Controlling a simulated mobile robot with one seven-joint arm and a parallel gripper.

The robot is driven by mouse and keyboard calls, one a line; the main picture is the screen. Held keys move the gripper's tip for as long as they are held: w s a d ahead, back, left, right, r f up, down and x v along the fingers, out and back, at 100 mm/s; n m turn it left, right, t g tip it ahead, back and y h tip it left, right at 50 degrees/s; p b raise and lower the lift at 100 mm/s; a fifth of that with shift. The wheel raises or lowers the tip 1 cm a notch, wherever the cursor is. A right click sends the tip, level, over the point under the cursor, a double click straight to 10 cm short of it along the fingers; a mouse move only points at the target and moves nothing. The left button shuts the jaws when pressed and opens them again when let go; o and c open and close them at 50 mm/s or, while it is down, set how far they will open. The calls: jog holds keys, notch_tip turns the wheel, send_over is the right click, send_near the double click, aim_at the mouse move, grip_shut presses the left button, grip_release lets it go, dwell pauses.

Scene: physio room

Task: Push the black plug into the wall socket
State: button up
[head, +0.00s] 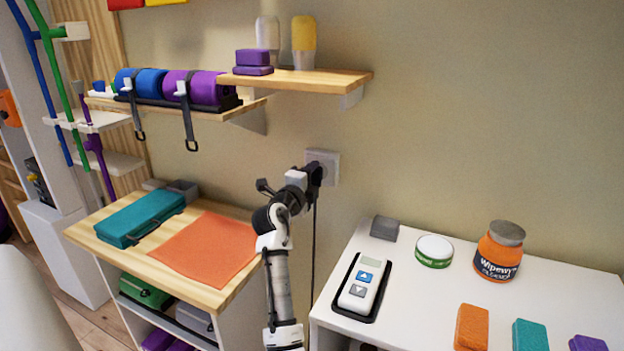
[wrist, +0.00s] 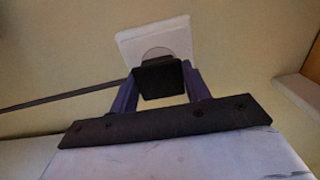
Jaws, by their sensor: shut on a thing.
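In the wrist view, my gripper (wrist: 160,88) is shut on the black plug (wrist: 160,78), with one finger on each side of it. The plug is in front of the white wall socket (wrist: 172,38), over the lower part of its plate. A rounded recess edge shows just above the plug. Whether the plug's pins are inside the socket is hidden. A dark cable (wrist: 60,102) runs off to the left from the plug. In the head view, my gripper (head: 314,174) is at the wall, right at the socket plate (head: 331,165), and covers its left part. The cable hangs down below it.
A wooden shelf (head: 340,79) with bottles and purple blocks is above the socket. A wooden-topped cabinet (head: 100,249) with a teal case is at left. A white table (head: 420,300) with a remote-like device (head: 361,285) and jars is at right. The wall around the socket is bare.

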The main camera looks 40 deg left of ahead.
jog(key=shift+w+a+b, duration=0.15)
jog(key=shift+w+b, duration=0.35)
jog(key=o, duration=1)
jog(key=shift+s, duration=0.1)
jog(key=b+v, duration=0.3)
jog(key=v, duration=1)
jog(key=shift+s, duration=0.35)
